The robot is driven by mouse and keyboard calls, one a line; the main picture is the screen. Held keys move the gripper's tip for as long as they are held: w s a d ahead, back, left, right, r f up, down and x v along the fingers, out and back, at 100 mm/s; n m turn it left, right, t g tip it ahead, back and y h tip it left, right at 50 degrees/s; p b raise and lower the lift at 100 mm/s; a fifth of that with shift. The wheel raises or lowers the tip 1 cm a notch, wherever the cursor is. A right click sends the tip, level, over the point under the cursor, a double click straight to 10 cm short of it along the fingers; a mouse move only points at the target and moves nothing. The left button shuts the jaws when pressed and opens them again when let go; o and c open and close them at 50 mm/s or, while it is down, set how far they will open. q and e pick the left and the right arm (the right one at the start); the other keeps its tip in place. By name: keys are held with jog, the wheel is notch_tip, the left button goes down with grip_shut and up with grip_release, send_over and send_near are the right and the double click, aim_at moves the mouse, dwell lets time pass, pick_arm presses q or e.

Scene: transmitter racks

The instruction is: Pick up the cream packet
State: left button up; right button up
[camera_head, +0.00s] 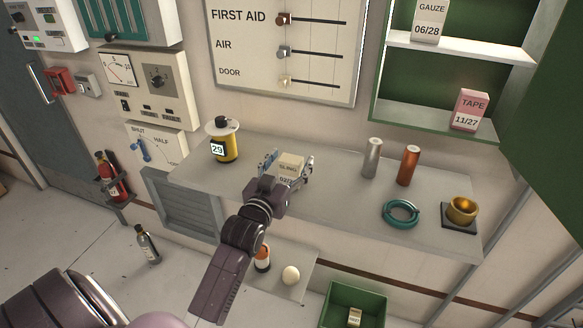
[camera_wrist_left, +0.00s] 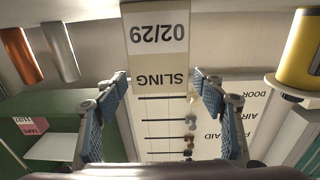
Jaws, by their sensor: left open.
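The cream packet (camera_head: 291,163), labelled SLING, stands on the grey wall shelf (camera_head: 335,200). My left gripper (camera_head: 287,172) reaches in from the front, with its fingers to either side of the packet. In the left wrist view, the packet (camera_wrist_left: 157,45) shows upside down, marked 02/29, between and beyond the open blue-padded fingers of the gripper (camera_wrist_left: 163,85). There are visible gaps on both sides there. The packet's lower part is partly hidden by the gripper in the head view. My right gripper is not in view.
A yellow canister (camera_head: 228,147) stands left of the packet. A silver cylinder (camera_head: 372,158), an orange cylinder (camera_head: 408,166), a teal ring (camera_head: 386,222) and a brass cup (camera_head: 462,209) sit to the right. A green cabinet (camera_head: 398,75) hangs above right.

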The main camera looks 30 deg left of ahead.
pick_arm(q)
jog(key=shift+w+a, duration=0.1)
jog(key=shift+w, duration=0.3)
jog(key=shift+s, duration=0.1)
jog(key=c, duration=1)
jog(key=shift+c, duration=1.3)
jog(key=shift+r, duration=0.1)
